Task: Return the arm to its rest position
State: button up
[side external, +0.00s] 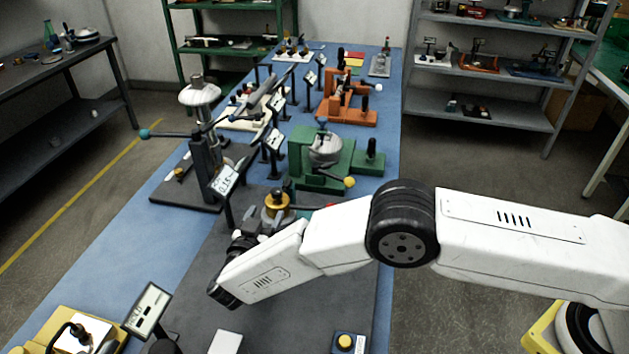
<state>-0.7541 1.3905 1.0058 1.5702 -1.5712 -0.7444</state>
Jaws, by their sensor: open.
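My white arm comes in from the right over the blue-topped bench (100,255) and its dark grey mat (300,310). The arm bends at a black joint and slopes down to the left. My gripper (248,243) is a dark shape behind the last white link, mostly hidden by it; it is open, and I see nothing held in it. A brass-coloured round piece (277,202) stands just beyond it; I cannot tell whether they touch.
A black lever stand (205,160), a green fixture with a grey pot (325,155) and an orange fixture (347,100) stand farther back. A sign (147,310), a yellow-based device (75,330) and a yellow button box (346,342) are in front. Shelves (490,70) line the back.

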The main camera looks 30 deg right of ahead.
jog(key=shift+w, duration=0.1)
jog(key=w+d+r+n+t+y, duration=0.1)
jog(key=w+r+y, duration=0.1)
jog(key=w+d+r+n+t+y, duration=0.1)
jog(key=w+d+r+y, duration=0.1)
jog(key=w+r, duration=0.1)
jog(key=w+d+r+n+y, duration=0.1)
jog(key=w+d+r+y, duration=0.1)
jog(key=shift+w+d+r+n+t+y, duration=0.1)
jog(key=shift+w+r+n+t+y, duration=0.05)
jog(key=shift+r+n+t+y, duration=0.25)
jog(key=s+d+r+n+g+y, duration=0.3)
jog(key=s+d+n+g+y, duration=0.3)
jog(key=s+d, duration=0.65)
jog(key=s+d+f+g, duration=0.1)
jog(key=s+d+g, duration=0.2)
jog(key=s, duration=0.7)
jog(key=s+d+f+g, duration=0.2)
jog(key=s+d, duration=0.3)
jog(key=s, duration=0.5)
jog(key=shift+s+d+g, duration=0.25)
jog(key=shift+s+g, duration=0.05)
jog(key=shift+g, duration=0.4)
